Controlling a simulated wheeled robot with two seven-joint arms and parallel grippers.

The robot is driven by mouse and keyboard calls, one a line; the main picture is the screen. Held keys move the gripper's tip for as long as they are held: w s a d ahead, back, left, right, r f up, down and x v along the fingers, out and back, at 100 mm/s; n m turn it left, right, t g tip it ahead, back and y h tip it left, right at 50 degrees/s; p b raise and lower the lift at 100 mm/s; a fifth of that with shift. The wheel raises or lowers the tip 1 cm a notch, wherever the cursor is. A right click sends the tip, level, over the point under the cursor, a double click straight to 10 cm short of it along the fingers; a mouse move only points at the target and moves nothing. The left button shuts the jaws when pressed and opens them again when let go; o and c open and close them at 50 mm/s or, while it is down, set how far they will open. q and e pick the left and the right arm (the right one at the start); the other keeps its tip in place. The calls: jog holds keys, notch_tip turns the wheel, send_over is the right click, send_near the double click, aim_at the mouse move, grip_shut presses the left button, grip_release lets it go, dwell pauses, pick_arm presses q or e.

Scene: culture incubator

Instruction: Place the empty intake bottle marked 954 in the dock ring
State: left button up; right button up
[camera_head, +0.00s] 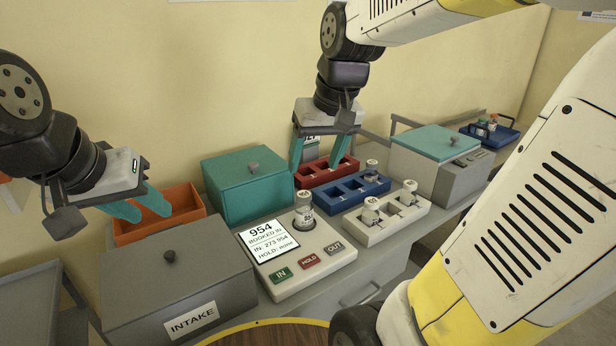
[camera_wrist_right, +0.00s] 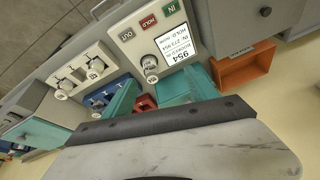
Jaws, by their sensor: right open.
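A white-capped bottle (camera_head: 304,212) stands upright in the dock ring (camera_head: 303,226); its label is too small to read. It also shows in the right wrist view (camera_wrist_right: 150,68). The dock's screen (camera_head: 268,244) reads "954 BOOKED IN", "IN: 273 954" and "HOLD: none". My right gripper (camera_head: 323,160) is open and empty above the red rack (camera_head: 328,176), behind the dock. Its fingers stand wide apart in the right wrist view (camera_wrist_right: 150,100). My left gripper (camera_head: 150,212) hangs by the orange bin (camera_head: 186,205), its fingers apart with nothing seen between them.
A grey INTAKE box (camera_head: 180,280) stands left of the dock, a teal box (camera_head: 246,185) behind. A blue rack (camera_head: 352,192) holds a bottle; a white rack (camera_head: 388,220) holds two. A teal-lidded grey box (camera_head: 437,160) and blue tray (camera_head: 490,132) stand farther right.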

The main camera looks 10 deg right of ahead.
jog(key=s+a+t, duration=0.1)
jog(key=s+t, duration=0.1)
jog(key=s, duration=0.7)
jog(key=shift+f+y, duration=0.15)
jog(key=shift+y, duration=0.25)
